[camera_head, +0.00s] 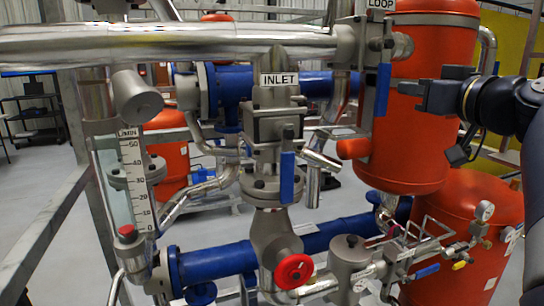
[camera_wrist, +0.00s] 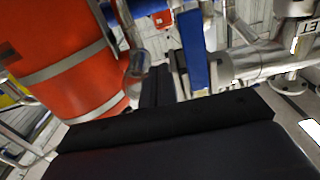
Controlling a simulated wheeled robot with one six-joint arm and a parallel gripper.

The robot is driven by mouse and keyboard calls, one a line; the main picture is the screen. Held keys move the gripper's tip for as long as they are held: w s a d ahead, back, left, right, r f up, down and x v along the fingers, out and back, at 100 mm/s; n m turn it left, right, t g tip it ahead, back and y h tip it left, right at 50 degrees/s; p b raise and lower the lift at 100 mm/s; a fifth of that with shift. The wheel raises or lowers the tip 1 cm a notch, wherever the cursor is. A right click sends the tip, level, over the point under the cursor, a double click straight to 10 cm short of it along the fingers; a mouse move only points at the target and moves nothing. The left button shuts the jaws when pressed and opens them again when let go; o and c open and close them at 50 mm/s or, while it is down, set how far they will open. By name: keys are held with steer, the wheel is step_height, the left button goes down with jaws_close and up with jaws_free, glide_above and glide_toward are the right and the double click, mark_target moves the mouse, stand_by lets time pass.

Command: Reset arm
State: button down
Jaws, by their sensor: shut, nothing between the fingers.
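My gripper (camera_head: 408,88) is at the upper right of the head view, in front of the upper orange tank (camera_head: 432,140). It points left, with its tips near a blue valve handle (camera_head: 382,90) under the LOOP label. I cannot tell whether the tips touch the handle. In the wrist view my gripper's dark body fills the bottom, and its fingers (camera_wrist: 158,82) are together and empty. The blue handle (camera_wrist: 193,48) is just right of the fingers there, and the orange tank (camera_wrist: 60,60) is at left.
A silver pipe (camera_head: 170,42) crosses the top. The INLET valve (camera_head: 278,125) with a blue handle (camera_head: 287,177) stands in the middle. A red handwheel (camera_head: 294,271) and a lower orange tank (camera_head: 465,225) are below. A metal frame rail (camera_head: 45,225) runs at left.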

steer(key=d+b+v, duration=0.1)
steer(key=b+v, duration=0.3)
steer(key=v, duration=0.5)
steer(key=a+p+x, duration=0.1)
steer(key=p+x, duration=0.4)
steer(key=x, duration=0.5)
steer(key=w+d+r+p, duration=0.1)
steer(key=d+r+p, duration=0.2)
steer(key=r+p, duration=0.3)
steer(key=shift+d+r+p, duration=0.25)
steer(key=shift+r+p, duration=0.05)
steer(key=shift+p, duration=0.7)
steer(key=shift+w+f, duration=0.1)
